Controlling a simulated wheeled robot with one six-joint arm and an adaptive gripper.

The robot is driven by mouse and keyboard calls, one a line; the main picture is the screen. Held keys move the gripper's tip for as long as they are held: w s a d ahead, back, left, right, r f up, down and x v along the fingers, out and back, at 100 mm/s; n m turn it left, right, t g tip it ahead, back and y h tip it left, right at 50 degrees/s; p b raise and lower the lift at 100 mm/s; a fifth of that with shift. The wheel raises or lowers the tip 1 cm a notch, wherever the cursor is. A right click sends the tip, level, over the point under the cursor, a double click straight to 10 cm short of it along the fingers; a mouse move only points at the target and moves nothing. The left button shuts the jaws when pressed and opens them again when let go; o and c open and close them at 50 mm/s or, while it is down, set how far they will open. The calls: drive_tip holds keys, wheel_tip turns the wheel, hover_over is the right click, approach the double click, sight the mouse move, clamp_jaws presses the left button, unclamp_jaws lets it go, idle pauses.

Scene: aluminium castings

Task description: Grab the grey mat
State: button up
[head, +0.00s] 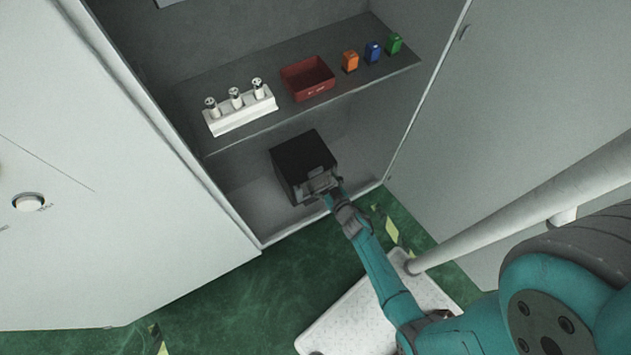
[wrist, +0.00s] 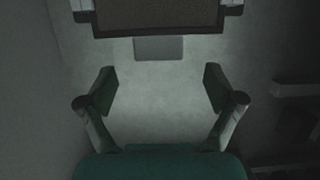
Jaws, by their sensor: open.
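In the wrist view, a small flat grey rectangle (wrist: 159,49) lies just below the edge of a dark box; it may be the grey mat, but I cannot tell for sure. My gripper (wrist: 160,84) is open, its two fingers spread wide with nothing between them. The rectangle lies ahead of the fingertips, roughly centred between them. In the head view my gripper (head: 320,183) is at the near side of the black box (head: 297,152), in the lower part of the cabinet. My gripper and wrist cover part of the box front there, and the grey rectangle cannot be made out.
The shelf (head: 330,101) above holds a red tray (head: 308,80), a white rack (head: 241,114) with knobbed pieces, and orange (head: 350,61), blue (head: 373,52) and green (head: 394,43) blocks. Cabinet walls stand on both sides. The cabinet floor (head: 262,210) is clear left of the box.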

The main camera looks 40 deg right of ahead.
sight(316, 172)
drive_tip(key=shift+x, duration=2.8)
drive_tip(key=shift+s+d, duration=0.1)
drive_tip(key=c, duration=1.7)
drive_tip(key=shift+r, duration=0.1)
